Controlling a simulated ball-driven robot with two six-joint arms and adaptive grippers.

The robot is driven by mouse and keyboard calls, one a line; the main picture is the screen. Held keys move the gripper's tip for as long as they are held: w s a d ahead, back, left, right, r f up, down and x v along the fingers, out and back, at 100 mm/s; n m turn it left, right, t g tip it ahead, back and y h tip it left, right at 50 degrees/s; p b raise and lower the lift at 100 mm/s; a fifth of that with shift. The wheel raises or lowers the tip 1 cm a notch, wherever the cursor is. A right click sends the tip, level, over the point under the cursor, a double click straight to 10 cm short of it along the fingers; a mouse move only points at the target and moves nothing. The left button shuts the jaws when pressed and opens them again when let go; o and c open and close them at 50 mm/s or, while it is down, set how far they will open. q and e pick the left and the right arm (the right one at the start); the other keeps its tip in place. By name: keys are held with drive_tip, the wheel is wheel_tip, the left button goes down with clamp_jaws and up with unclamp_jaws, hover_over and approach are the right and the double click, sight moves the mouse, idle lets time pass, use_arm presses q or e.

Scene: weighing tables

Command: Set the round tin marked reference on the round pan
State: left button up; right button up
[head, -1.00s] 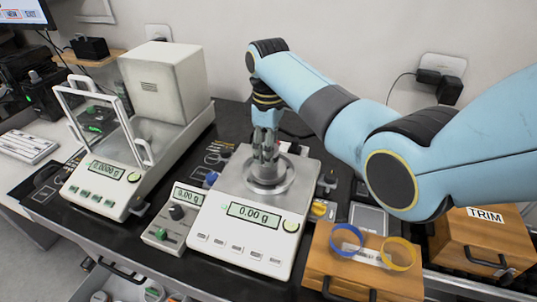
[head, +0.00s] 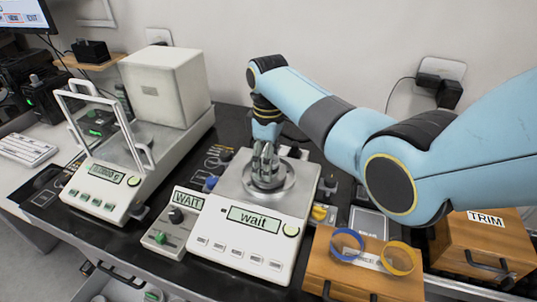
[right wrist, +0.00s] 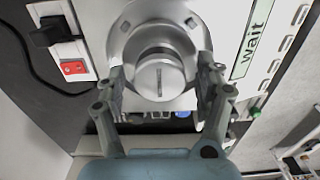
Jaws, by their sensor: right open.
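A round silver metal tin (right wrist: 158,78) with a slot-like mark on its top stands on the round pan (right wrist: 128,27) of the middle balance. I cannot read any reference marking on it. The pan's rim also shows in the head view (head: 287,190), where my fingers mostly hide the tin. My right gripper (head: 265,172) points down over the pan. In the right wrist view my right gripper (right wrist: 160,80) is open, with one finger on each side of the tin; a gap shows beside it. My left gripper is not in view.
The middle balance's display (head: 254,217) reads "wait". An enclosed balance (head: 110,175) with a tilted glass door stands at left. A wooden box (head: 345,283) with a blue ring (head: 335,252) and a yellow ring (head: 412,262) is at front right. A box marked TRIM (head: 487,235) stands farther right.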

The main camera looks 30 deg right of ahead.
wheel_tip(320, 180, up, 12)
idle(0.4)
drive_tip(key=shift+r, duration=0.1)
idle(0.4)
